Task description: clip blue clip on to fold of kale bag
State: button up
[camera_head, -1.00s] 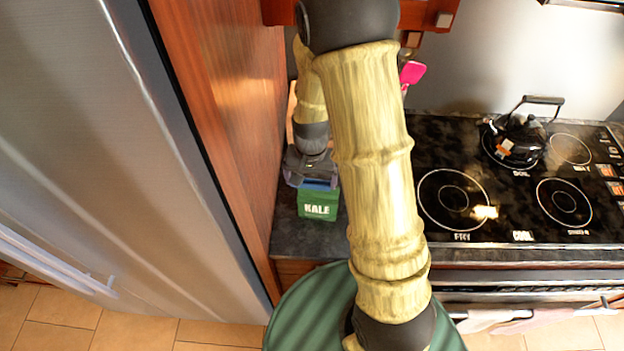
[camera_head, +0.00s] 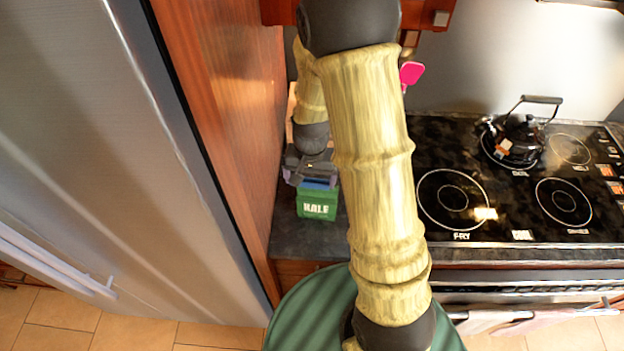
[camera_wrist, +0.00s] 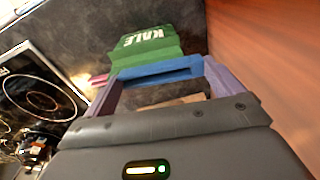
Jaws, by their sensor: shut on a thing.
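The green kale bag (camera_head: 317,205) stands on the dark counter between the wood panel and the cooktop. It also shows in the wrist view (camera_wrist: 146,49), with its white KALE label. My gripper (camera_head: 315,180) is at the bag's top on the far side. In the wrist view, the purple fingers of my gripper (camera_wrist: 158,76) are shut on the blue clip (camera_wrist: 160,72), which spans between them. The clip (camera_head: 318,184) lies right against the bag's top edge. Whether its jaws are around the fold I cannot tell; the fold is hidden.
A wood panel (camera_head: 235,110) and the fridge (camera_head: 90,150) rise close on the left. The cooktop (camera_head: 480,225) with a black kettle (camera_head: 516,138) is on the right. A pink utensil (camera_head: 411,74) hangs behind my arm. Bare counter (camera_head: 305,237) lies in front of the bag.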

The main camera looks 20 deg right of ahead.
jog(key=f, duration=0.1)
jog(key=s+f, duration=0.1)
jog(key=f, duration=0.1)
jog(key=shift+s+a+g, duration=0.15)
jog(key=shift+s+g, duration=0.15)
jog(key=shift+s, duration=0.05)
jog(key=o, duration=0.6)
jog(key=shift+a, duration=0.1)
jog(key=shift+w+d+r+p, duration=0.1)
jog(key=shift+w+r+p, duration=0.35)
jog(key=shift+r+p, duration=0.4)
jog(key=shift+w+d+r+p, duration=0.1)
jog(key=shift+w+r+p, duration=0.35)
jog(key=shift+r+p, duration=0.4)
jog(key=shift+w+r+p, duration=0.1)
jog(key=shift+r+p, duration=1.85)
jog(key=shift+r, duration=0.4)
jog(key=shift+d+b, duration=0.1)
jog(key=shift+b, duration=0.25)
